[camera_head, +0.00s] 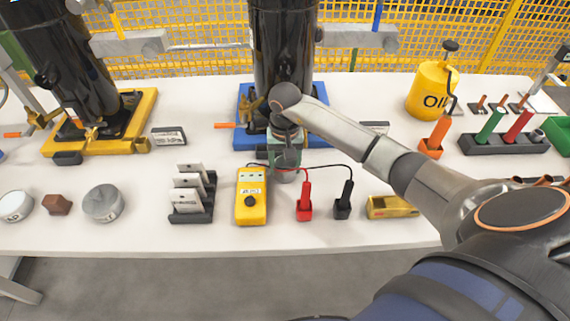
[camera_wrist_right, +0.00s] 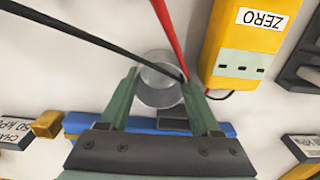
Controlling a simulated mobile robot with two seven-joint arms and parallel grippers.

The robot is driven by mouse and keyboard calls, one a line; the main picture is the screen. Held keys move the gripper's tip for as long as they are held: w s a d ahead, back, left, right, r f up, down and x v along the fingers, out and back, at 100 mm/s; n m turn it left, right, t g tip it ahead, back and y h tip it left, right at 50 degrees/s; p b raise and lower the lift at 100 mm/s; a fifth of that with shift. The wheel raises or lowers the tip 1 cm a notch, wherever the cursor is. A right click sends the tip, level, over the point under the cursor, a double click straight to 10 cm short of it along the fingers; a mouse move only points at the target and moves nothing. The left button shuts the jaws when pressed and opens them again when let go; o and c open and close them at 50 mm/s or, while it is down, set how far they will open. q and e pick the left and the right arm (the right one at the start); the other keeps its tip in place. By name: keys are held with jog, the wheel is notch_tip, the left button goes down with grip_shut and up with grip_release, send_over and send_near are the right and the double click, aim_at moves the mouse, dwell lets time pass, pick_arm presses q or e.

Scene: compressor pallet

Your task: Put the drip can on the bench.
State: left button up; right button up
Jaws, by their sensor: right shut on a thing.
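The drip can (camera_wrist_right: 158,82) is a small round grey metal can. In the right wrist view it sits between the two green fingers of my right gripper (camera_wrist_right: 160,88), which is shut on it. In the head view my right gripper (camera_head: 285,152) points down at the front of the blue base, and a bit of the can (camera_head: 285,176) shows below it. The can is at or just above the white bench (camera_head: 130,232); I cannot tell whether it touches. My left gripper is out of view.
Red and black leads cross close to the can. The yellow meter (camera_head: 251,200), red probe (camera_head: 304,206) and black probe (camera_head: 343,205) stand in front. A black cylinder (camera_head: 283,45) on a blue base (camera_head: 243,128) rises behind. A yellow oil can (camera_head: 430,90) is at right.

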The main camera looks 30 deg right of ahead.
jog(key=shift+f, duration=0.1)
jog(key=shift+f, duration=0.15)
jog(key=o, duration=1.2)
notch_tip(320, 180, up, 13)
jog(key=shift+f, duration=0.2)
jog(key=shift+s+a+f, duration=0.1)
